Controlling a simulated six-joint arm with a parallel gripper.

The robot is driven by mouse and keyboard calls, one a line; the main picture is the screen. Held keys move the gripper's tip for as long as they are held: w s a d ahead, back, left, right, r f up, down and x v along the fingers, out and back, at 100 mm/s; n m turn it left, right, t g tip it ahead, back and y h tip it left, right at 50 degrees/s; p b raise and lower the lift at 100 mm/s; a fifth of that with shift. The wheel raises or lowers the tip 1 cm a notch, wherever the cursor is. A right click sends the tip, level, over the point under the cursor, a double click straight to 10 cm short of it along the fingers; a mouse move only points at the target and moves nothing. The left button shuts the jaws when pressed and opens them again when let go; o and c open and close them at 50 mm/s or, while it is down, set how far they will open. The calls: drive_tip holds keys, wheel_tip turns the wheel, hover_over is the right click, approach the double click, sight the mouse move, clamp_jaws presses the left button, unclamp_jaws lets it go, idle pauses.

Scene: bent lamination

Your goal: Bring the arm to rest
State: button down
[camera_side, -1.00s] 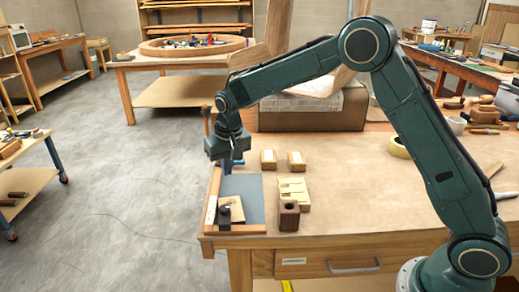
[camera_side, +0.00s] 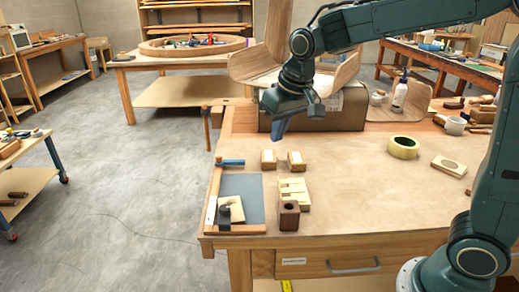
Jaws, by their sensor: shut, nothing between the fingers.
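My gripper (camera_side: 278,130) hangs above the back part of the workbench (camera_side: 345,210), in front of the brown box (camera_side: 345,108). It points down, its fingers are shut, and nothing shows between them. The arm is bent, reaching in from the right, with its elbow out of the frame at the top. Below and in front of the gripper stand two small wooden blocks (camera_side: 268,160) and (camera_side: 296,161). The gripper looks apart from them.
A slotted block (camera_side: 293,189), dark holed block (camera_side: 289,215) and tape roll (camera_side: 403,147) are nearby. A curved wooden piece (camera_side: 262,66) rises behind.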

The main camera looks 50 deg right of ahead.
drive_tip(key=s+d+r+n+t, duration=0.1)
drive_tip(key=s+d+t, duration=0.1)
drive_tip(key=s, duration=2.1)
drive_tip(key=shift+d+n, duration=0.2)
drive_tip(key=shift+n, duration=0.2)
drive_tip(key=shift+r, duration=0.15)
